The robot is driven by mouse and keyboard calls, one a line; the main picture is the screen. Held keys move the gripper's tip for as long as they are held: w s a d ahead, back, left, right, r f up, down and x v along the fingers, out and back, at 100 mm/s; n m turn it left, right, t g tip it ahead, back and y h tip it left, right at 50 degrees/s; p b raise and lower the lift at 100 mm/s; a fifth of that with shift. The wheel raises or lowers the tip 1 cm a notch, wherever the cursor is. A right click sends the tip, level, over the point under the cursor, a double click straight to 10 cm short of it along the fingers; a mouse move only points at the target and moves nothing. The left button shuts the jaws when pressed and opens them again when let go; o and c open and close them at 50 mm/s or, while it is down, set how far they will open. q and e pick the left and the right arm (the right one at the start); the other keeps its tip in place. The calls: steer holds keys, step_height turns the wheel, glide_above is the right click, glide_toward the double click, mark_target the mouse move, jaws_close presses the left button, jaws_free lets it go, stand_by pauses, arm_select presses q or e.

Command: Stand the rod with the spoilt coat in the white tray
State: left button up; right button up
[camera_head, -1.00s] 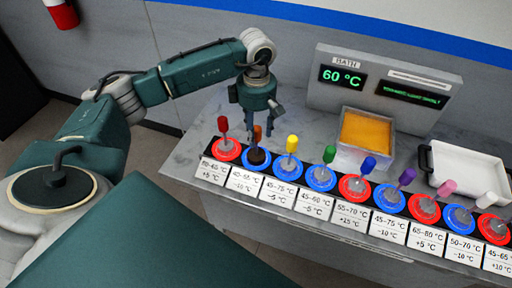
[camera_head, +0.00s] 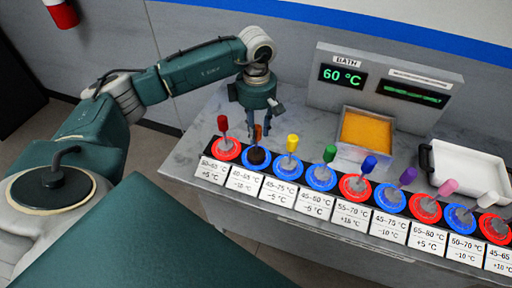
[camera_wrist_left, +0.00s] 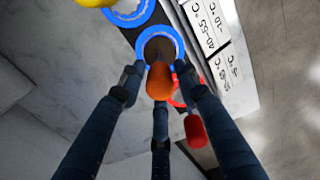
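The orange-handled rod (camera_head: 257,133) stands in the second stand from the left, a blue ring. Its coated disc (camera_head: 257,157) is dark brown, while the other discs look grey. In the left wrist view the orange handle (camera_wrist_left: 160,82) is between my left gripper's fingers. My left gripper (camera_head: 263,127) points down over this rod with its fingers spread; whether any finger touches the handle cannot be told. The white tray (camera_head: 470,163) stands at the right of the counter and looks empty. My right gripper is not in view.
Red-handled (camera_head: 223,125) and yellow-handled (camera_head: 292,144) rods stand close on either side. Several more rods continue rightward, with temperature labels in front. An orange bath (camera_head: 367,132) sits before a display reading 60 °C. Marble counter behind the left stands is clear.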

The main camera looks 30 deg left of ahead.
arm_select(q)
jaws_close()
steer(key=shift+r+p, duration=0.35)
steer(key=shift+r, duration=0.35)
steer(key=shift+r+p, duration=0.45)
steer(key=shift+r, duration=0.35)
